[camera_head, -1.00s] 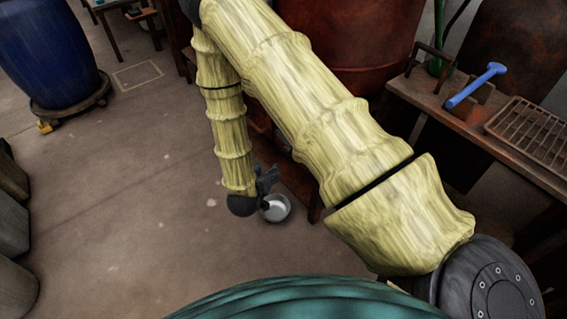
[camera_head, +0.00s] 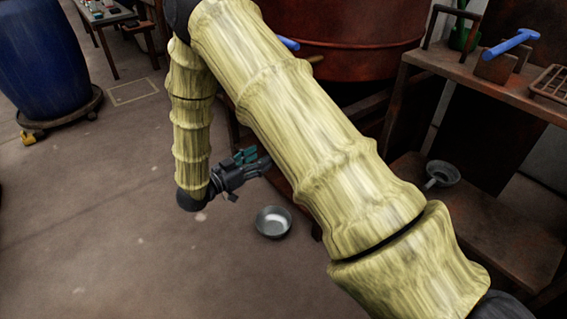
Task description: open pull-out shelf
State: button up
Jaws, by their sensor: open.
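I cannot clearly make out the pull-out shelf; my arm covers much of the dark rusty stand under the red-brown vat (camera_head: 345,42). My gripper (camera_head: 262,160) is at the left edge of that stand, pointing right, with its fingers apart and nothing seen between them. Teal parts show on its fingers. Its tips are close to the dark stand, but I cannot tell whether they touch it.
A metal bowl (camera_head: 272,221) lies on the floor below my gripper. A rusty bench (camera_head: 480,90) at right bears a blue-handled tool (camera_head: 512,44) and a rack (camera_head: 553,84); a grey pan (camera_head: 442,173) sits on its lower level. A blue barrel (camera_head: 42,60) stands left. The floor between is clear.

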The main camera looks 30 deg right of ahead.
jog(key=d+m+g+b, duration=0.1)
jog(key=d+g+b, duration=0.1)
jog(key=d+b, duration=0.6)
jog(key=shift+w+d+f+m+h, duration=0.3)
jog(key=shift+d+m+h, duration=0.1)
jog(key=shift+d, duration=0.65)
grip_shut()
